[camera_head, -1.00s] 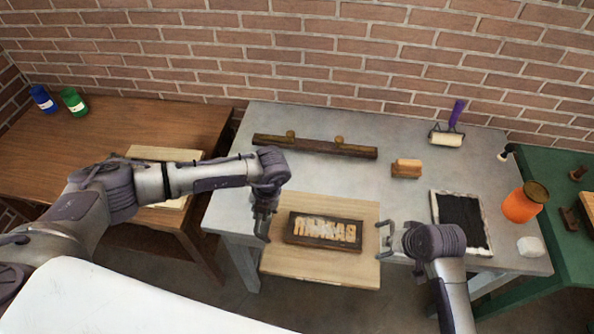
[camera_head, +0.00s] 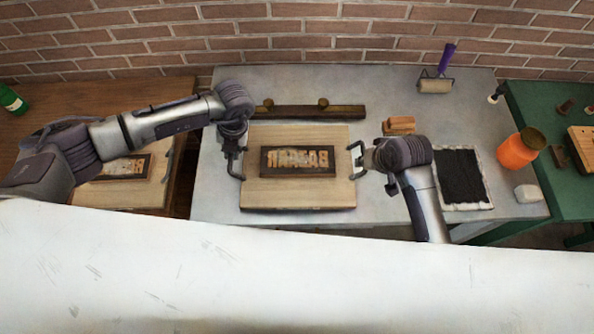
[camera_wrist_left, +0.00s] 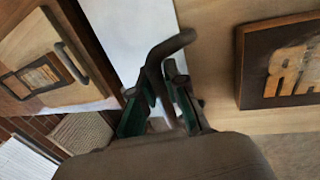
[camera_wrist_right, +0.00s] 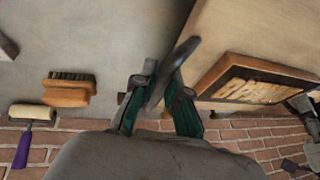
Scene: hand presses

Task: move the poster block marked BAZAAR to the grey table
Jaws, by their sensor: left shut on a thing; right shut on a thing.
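The poster block marked BAZAAR is a pale wooden board (camera_head: 300,197) with a dark plaque (camera_head: 297,161) whose raised letters appear mirrored. It has a dark handle at each side. In the head view it is over the front of the grey table (camera_head: 210,190); whether it touches the top is unclear. My left gripper (camera_head: 235,165) is shut on its left handle (camera_wrist_left: 168,52), with the plaque's edge also in the left wrist view (camera_wrist_left: 262,80). My right gripper (camera_head: 361,157) is shut on its right handle (camera_wrist_right: 172,75).
A dark wooden bar (camera_head: 310,112) lies close behind the board. A brush (camera_head: 400,125), a black ink slab (camera_head: 462,180), a roller (camera_head: 436,84) and an orange jar (camera_head: 520,148) are to the right. A second poster block (camera_head: 118,195) lies on the brown table at left.

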